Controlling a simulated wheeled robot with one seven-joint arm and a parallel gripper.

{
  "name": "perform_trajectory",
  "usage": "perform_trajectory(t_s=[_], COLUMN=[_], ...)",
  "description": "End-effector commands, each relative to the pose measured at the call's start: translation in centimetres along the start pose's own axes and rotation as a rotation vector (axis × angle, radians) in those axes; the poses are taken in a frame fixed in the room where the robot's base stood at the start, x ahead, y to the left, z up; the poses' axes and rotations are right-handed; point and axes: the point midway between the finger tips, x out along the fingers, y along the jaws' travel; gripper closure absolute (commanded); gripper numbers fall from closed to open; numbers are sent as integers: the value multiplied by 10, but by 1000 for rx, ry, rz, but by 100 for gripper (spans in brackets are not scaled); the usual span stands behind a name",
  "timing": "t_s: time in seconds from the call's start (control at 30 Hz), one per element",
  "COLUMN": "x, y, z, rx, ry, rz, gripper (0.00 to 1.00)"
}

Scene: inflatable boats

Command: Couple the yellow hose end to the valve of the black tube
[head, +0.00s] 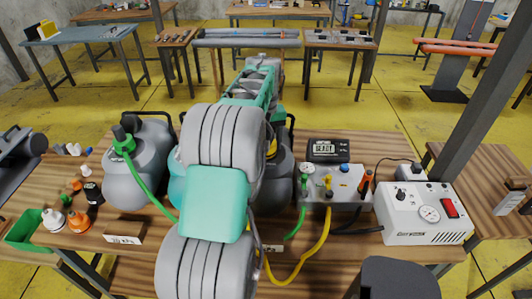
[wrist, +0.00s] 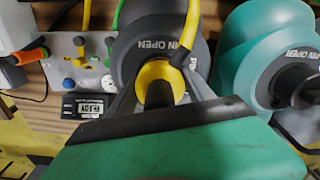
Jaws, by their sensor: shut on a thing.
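The black tube (wrist: 135,50) lies under my gripper in the wrist view, with "OPEN" lettering around its valve area. My gripper (wrist: 158,98) is shut on the yellow hose end (wrist: 158,72), a yellow collar with a dark middle, over that valve area. The fingers and hose end cover the valve, so I cannot tell whether the hose end is seated or just above it. In the head view the black tube (head: 283,178) shows right of my arm, with a bit of yellow at its top. The yellow hose (head: 326,232) loops from the manifold; my arm hides the gripper there.
The teal tube (wrist: 245,60) with a black valve stands beside the black one. A grey tube (head: 135,180) with a green hose is at left. The manifold (head: 338,182), a display (head: 328,150) and a white pump box (head: 425,215) stand at right. Small caps lie at left.

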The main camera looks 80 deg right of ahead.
Motion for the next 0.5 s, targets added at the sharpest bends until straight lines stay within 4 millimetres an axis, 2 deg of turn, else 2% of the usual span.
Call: perform_trajectory(t_s=[0.37,0.5], x=[2,0], y=[0,-1], z=[0,0], rx=[3,161], ry=[-1,-2], rz=[0,-1], gripper=[83,83])
